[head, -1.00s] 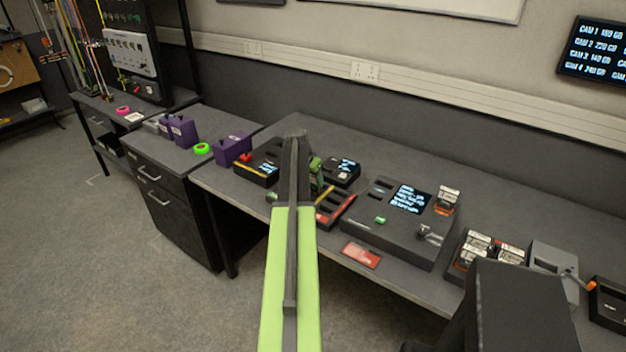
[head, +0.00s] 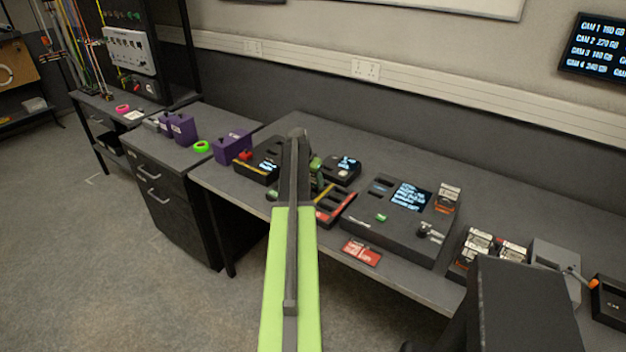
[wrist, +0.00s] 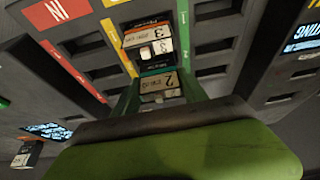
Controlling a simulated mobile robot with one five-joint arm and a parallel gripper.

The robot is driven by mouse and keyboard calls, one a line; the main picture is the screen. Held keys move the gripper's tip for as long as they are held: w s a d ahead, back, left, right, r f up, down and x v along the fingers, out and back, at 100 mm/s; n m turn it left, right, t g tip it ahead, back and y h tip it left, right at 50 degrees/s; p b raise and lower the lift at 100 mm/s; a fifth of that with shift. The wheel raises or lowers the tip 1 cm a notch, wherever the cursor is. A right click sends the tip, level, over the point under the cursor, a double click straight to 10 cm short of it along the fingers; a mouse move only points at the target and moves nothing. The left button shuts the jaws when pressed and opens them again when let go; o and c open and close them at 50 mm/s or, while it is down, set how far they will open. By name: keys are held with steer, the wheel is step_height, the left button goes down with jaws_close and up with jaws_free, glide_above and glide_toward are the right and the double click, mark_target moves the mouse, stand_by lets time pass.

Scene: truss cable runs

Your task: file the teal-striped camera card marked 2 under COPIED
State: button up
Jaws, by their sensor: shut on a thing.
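In the wrist view my gripper (wrist: 160,88) is shut on the card marked 2 (wrist: 160,83), which has a teal stripe along its far edge. The card is over the sorting rack (wrist: 88,22), just nearer than an orange-striped card marked 3 (wrist: 150,46). Card 3 sits between a yellow strip (wrist: 118,48) and a green strip (wrist: 184,22). I cannot tell whether card 2 is in a slot or above it. The COPIED label is not readable. In the head view my arm hides most of the gripper and part of the rack (head: 336,205).
The rack's red strip (wrist: 58,58) reads IN, with empty dark slots beside it. In the head view a large reader with a lit screen (head: 395,215) stands right of the rack. A red tag (head: 361,251) lies at the bench's front edge. More cards (head: 480,245) stand farther right.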

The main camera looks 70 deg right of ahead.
steer(key=shift+f+b, duration=0.7)
stand_by(0.8)
steer(key=o, duration=1.5)
steer(key=shift+o, duration=1.4)
step_height(320, 180, up, 8)
steer(key=p, duration=0.7)
steer(key=shift+f+p, duration=0.1)
steer(key=shift+p, duration=0.3)
steer(key=shift+f, duration=0.1)
